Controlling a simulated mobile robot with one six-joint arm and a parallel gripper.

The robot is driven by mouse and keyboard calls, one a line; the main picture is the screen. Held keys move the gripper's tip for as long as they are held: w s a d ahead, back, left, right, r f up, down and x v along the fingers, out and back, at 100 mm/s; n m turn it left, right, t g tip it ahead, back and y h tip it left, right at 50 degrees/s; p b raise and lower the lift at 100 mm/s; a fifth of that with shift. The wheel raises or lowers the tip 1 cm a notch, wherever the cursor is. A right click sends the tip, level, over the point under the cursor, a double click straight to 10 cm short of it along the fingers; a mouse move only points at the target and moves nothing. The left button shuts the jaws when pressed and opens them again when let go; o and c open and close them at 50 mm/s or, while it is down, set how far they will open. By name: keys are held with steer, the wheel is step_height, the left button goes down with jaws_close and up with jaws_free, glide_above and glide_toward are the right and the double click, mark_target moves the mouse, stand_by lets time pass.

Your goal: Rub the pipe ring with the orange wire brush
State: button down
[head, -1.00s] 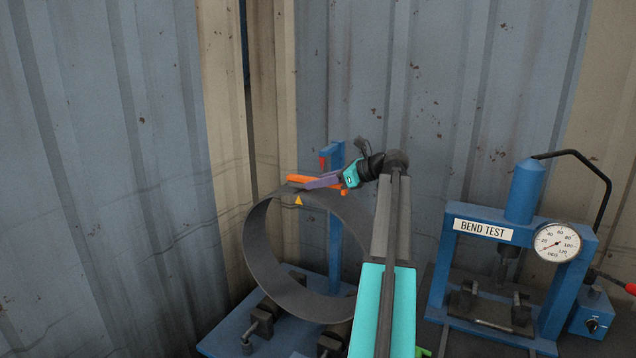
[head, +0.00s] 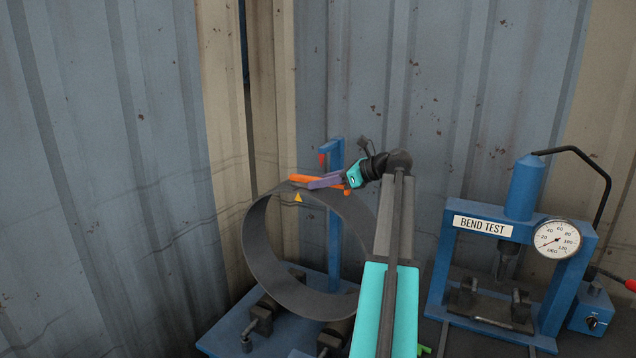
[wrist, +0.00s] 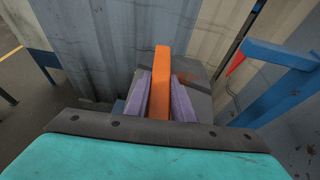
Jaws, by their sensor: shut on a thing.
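The dark grey pipe ring (head: 262,252) stands on its edge on a blue stand, with a small orange triangle mark (head: 298,198) near its top. My gripper (head: 316,183) is at the top of the ring, its purple fingers shut on the orange wire brush (head: 300,178). In the wrist view the orange brush (wrist: 160,85) lies between the two purple fingers (wrist: 160,98), pointing away from me over a grey surface. The bristles are hidden, so I cannot tell whether they touch the ring.
A blue post (head: 335,230) with a red-tipped arm rises just behind the ring. The blue base (head: 228,335) carries dark rollers. A blue bend test press (head: 440,262) with a dial stands to the right. Corrugated walls (head: 100,150) close off the back and left.

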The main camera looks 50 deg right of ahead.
steer(key=shift+s+d, duration=0.2)
steer(key=shift+s, duration=0.55)
steer(key=shift+s+d, duration=0.15)
steer(key=shift+s, duration=0.55)
steer(key=shift+d, duration=0.1)
steer(key=shift+w+d+b, duration=0.2)
steer(key=shift+d+b, duration=0.2)
steer(key=shift+d, duration=0.2)
steer(key=shift+w+a, duration=0.1)
steer(key=shift+w, duration=0.05)
steer(key=shift+w+a+f+b, duration=0.1)
steer(key=shift+w+a+b, duration=0.15)
steer(key=shift+w, duration=0.65)
steer(key=shift+w+a+f+b, duration=0.1)
steer(key=shift+w+a, duration=0.1)
steer(key=shift+w, duration=0.65)
